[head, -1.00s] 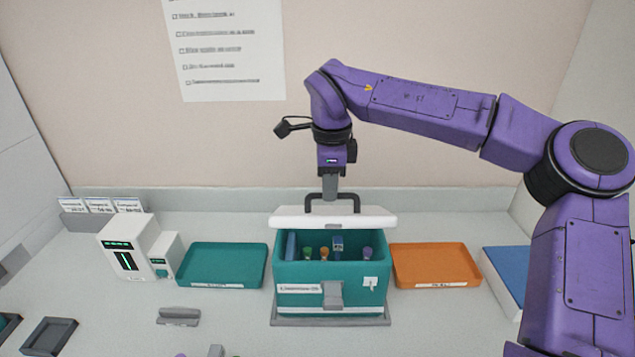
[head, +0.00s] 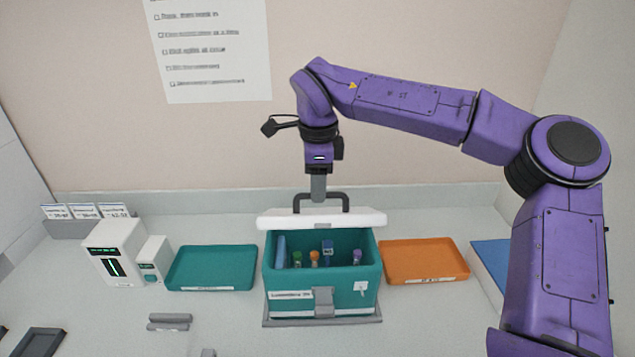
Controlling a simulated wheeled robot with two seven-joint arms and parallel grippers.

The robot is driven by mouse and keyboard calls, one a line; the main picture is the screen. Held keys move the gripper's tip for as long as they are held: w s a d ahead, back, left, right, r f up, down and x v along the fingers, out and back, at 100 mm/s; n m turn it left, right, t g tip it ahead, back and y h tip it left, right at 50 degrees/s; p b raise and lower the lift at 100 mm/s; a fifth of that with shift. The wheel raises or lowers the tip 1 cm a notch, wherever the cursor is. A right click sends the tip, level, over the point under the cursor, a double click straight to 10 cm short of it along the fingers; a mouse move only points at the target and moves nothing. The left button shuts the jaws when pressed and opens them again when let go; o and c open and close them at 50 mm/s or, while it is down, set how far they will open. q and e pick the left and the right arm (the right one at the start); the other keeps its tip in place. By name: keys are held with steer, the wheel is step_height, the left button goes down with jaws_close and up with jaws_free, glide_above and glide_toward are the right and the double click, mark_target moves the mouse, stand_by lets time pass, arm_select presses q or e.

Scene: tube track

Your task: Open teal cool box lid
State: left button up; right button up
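The teal cool box (head: 345,292) stands on a grey base in the middle of the bench. Its white lid (head: 318,219) is raised and tilted back at the rear edge, so the inside shows. Several tubes with coloured caps and a blue item stand inside. My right gripper (head: 318,198) is at the dark handle (head: 321,203) on top of the lid, pointing down. Its fingers overlap the handle, and I cannot see whether they are closed on it. My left gripper is not in view.
A teal tray (head: 212,267) lies left of the box and an orange tray (head: 423,261) right of it. White devices (head: 115,253) stand farther left. A grey holder (head: 170,322) lies at front left. The bench in front of the box is mostly clear.

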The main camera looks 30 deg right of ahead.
step_height(320, 180, up, 10)
steer(key=shift+s+a+r+b, duration=0.2)
steer(key=shift+s+b, duration=0.1)
steer(key=shift+s, duration=0.05)
stand_by(0.4)
